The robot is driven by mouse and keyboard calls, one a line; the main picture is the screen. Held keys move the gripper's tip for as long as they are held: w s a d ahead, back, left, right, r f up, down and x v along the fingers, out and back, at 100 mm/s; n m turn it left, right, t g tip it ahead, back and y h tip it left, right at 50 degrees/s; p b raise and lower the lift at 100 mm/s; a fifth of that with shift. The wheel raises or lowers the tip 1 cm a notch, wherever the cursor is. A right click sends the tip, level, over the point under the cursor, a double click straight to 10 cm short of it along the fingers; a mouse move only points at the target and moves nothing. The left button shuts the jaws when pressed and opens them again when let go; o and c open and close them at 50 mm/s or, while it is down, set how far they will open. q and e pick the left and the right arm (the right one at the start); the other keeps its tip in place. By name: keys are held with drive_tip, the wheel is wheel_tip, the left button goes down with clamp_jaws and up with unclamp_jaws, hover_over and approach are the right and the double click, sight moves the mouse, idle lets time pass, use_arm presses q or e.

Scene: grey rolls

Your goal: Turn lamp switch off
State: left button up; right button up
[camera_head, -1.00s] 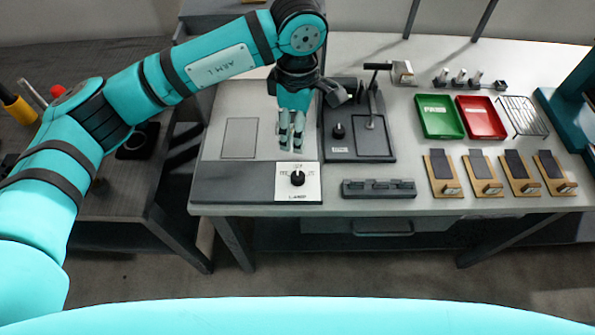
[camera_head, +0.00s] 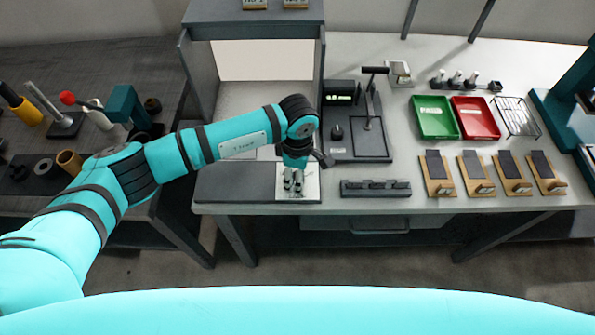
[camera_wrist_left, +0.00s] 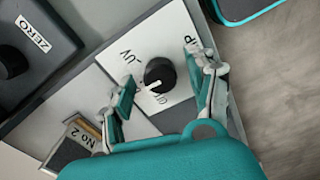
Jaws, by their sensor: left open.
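The lamp switch is a black round knob (camera_wrist_left: 160,73) with a white pointer line, on a white plate (camera_wrist_left: 183,28) with printed labels, partly covered. The plate also shows in the head view (camera_head: 311,188) at the table's front edge, where my gripper hides the knob. My left gripper (camera_head: 293,182) is open and points down over the plate. In the left wrist view its two fingers stand on either side of the knob, with visible gaps; contact cannot be told. The knob's pointer faces the lower left, toward a partly hidden label. My right gripper is not in view.
A grey booth (camera_head: 188,75) with a white inner panel stands behind my arm. A dark device with a knob and lever stand (camera_head: 357,145) sits right of the plate. A dark slotted rack (camera_head: 376,188) lies nearby. Green (camera_head: 420,105) and red (camera_head: 488,103) trays are farther right.

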use_arm(q)
drive_tip(key=c, duration=1.1)
drive_tip(key=shift+c, duration=0.2)
drive_tip(key=shift+f, duration=0.1)
